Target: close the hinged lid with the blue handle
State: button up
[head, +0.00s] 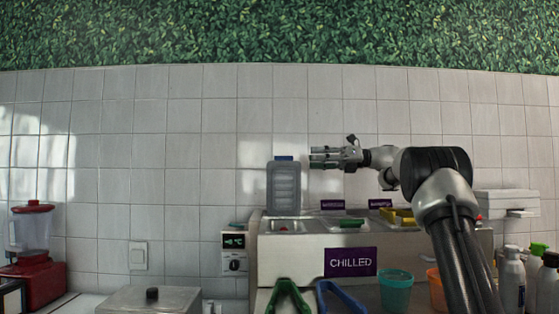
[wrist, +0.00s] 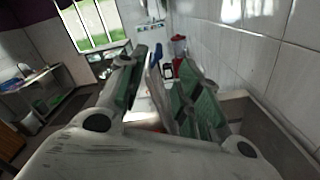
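The hinged lid (head: 284,190) with the blue handle (head: 284,158) stands upright, open, at the left end of the chilled counter in the head view. It is a grey translucent panel with the handle on its top edge. My gripper (head: 314,158) is just right of the lid's upper part, fingers pointing left. In the wrist view its green-padded fingers (wrist: 160,72) are spread apart, with nothing clearly gripped. A blue-edged panel, apparently the lid, shows between them (wrist: 156,80). Whether the fingers touch the lid cannot be told.
The chilled counter (head: 300,247) has a green-handled lid (head: 352,223) and a yellow-handled lid (head: 398,216) lying further right. A red blender (head: 33,245) is far left. The tiled wall is behind.

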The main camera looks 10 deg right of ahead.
aim_at(290, 158)
jog(key=x, duration=1.2)
jog(key=shift+s, duration=0.2)
grip_shut()
